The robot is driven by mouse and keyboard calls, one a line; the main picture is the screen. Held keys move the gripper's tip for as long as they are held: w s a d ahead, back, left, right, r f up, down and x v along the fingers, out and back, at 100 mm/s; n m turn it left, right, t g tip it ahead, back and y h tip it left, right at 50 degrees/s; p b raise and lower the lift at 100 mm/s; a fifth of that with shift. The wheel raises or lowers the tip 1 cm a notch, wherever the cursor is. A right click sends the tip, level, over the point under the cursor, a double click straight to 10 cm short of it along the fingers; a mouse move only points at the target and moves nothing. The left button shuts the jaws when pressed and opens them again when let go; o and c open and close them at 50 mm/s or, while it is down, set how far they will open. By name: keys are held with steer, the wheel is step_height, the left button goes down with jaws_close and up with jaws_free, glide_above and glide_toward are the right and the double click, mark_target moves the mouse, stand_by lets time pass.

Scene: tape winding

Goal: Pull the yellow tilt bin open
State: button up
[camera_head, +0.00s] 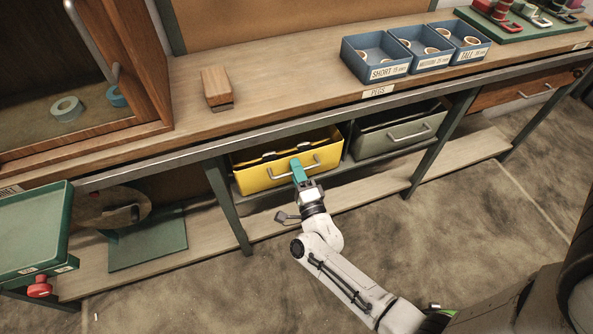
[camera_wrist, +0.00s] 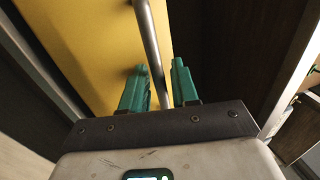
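The yellow tilt bin (camera_head: 256,180) sits under the workbench in the head view, with a grey bar handle (camera_head: 314,164) on its front. Dark shapes show along its open top. My gripper (camera_head: 297,164), with teal fingers, is at the handle. In the wrist view, the yellow front (camera_wrist: 85,50) fills the upper left and the handle bar (camera_wrist: 150,40) runs between my two fingers (camera_wrist: 161,75). The fingers are apart, one on each side of the bar. A gap shows beside the bar, so my gripper is open around it.
A grey-green bin (camera_head: 392,138) stands right of the yellow one. Table legs (camera_head: 228,205) flank the bins. The bench above holds a wooden block (camera_head: 216,86) and blue peg bins (camera_head: 374,62). A green tray (camera_head: 32,230) is at left. The floor in front (camera_head: 440,240) is clear.

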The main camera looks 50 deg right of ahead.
jaws_close()
steer(key=shift+f, duration=0.15)
stand_by(0.5)
steer(key=s+a+f+t+h+b, duration=0.1)
steer(key=b, duration=0.5)
steer(key=s+a+f+t+h+b, duration=0.1)
steer(key=b, duration=0.5)
steer(key=s+f+t+h+b, duration=0.1)
steer(key=s+t+b, duration=0.1)
steer(key=b, duration=0.3)
steer(key=shift+a+f+b, duration=0.15)
steer(key=shift+a+b, duration=0.25)
steer(key=shift+s+a+f, duration=0.1)
steer(key=shift+s, duration=0.1)
